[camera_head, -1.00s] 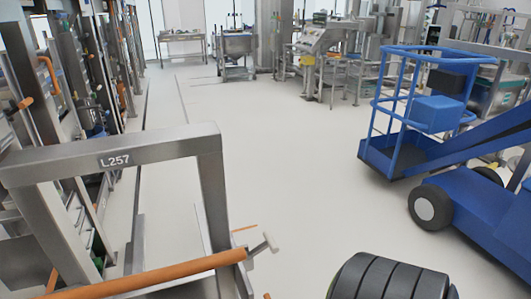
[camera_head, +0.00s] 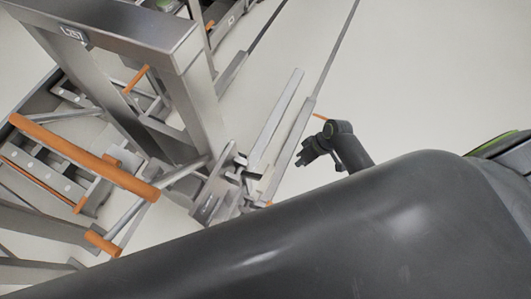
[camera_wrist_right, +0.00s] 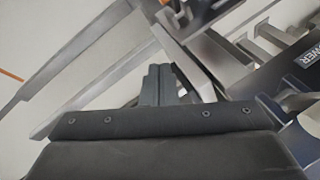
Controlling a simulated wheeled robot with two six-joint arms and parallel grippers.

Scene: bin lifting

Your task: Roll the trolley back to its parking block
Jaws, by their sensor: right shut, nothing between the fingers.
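A grey steel frame (camera_head: 125,32) with a label plate and orange handle bars (camera_head: 85,158) fills the left of the head view; it appears to be the trolley, but I cannot be sure. My right gripper (camera_head: 308,151) is small and dark, right of the frame's lower metal parts and long rails, apparently apart from them. In the right wrist view its fingers (camera_wrist_right: 158,84) are together and empty, with grey metal bars beyond them. I cannot identify the parking block. My left gripper is not in view.
A long metal rail (camera_head: 335,55) runs along the pale floor. A dark plate with white lettering (camera_wrist_right: 298,58) lies at the right of the wrist view, beside metal brackets. Open floor (camera_head: 430,70) shows at the upper right of the head view.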

